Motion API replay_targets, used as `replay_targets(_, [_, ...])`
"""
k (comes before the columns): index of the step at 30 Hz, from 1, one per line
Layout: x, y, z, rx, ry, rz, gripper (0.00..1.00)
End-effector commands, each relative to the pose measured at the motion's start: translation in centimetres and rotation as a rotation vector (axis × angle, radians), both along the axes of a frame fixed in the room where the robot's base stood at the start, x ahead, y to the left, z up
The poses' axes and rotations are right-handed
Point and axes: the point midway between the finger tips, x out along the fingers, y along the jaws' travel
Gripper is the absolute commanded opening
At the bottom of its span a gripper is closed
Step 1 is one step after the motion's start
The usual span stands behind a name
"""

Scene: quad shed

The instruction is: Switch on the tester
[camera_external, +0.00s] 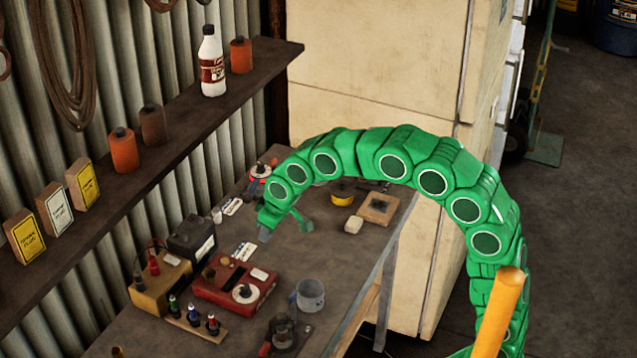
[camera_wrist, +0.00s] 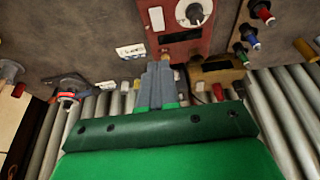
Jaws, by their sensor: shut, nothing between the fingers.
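I take the red box with a white round dial to be the tester (camera_external: 218,292). It lies on the bench in the external view, with a small pale label and small knobs on top. In the wrist view the tester (camera_wrist: 180,38) is at the top centre, its dial near the upper edge. My gripper (camera_external: 265,235) hangs behind the tester, towards the back of the bench. In the wrist view my gripper (camera_wrist: 158,75) has its grey fingers together and empty, their tips by the tester's near edge. I cannot tell whether they touch it.
A yellow box (camera_external: 152,299) with red and black terminals and a black box (camera_external: 192,238) stand left of the tester. A strip of coloured plugs (camera_external: 195,325) lies in front. A grey mug (camera_external: 310,294) stands to the right. A shelf (camera_external: 150,170) runs along the corrugated wall.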

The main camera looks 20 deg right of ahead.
Motion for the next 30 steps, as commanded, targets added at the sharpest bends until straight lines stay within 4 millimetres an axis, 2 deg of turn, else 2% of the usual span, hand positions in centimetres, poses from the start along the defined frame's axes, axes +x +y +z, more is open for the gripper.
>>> replay_targets(8, [0.1, 0.0, -0.3, -0.001, 0.001, 0.000, 0.00])
replay_targets(14, [0.4, 0.4, -1.7, -0.001, 0.001, 0.000, 0.00])
replay_targets(30, [2.3, 2.3, -9.4, -0.002, 0.002, 0.001, 0.00])
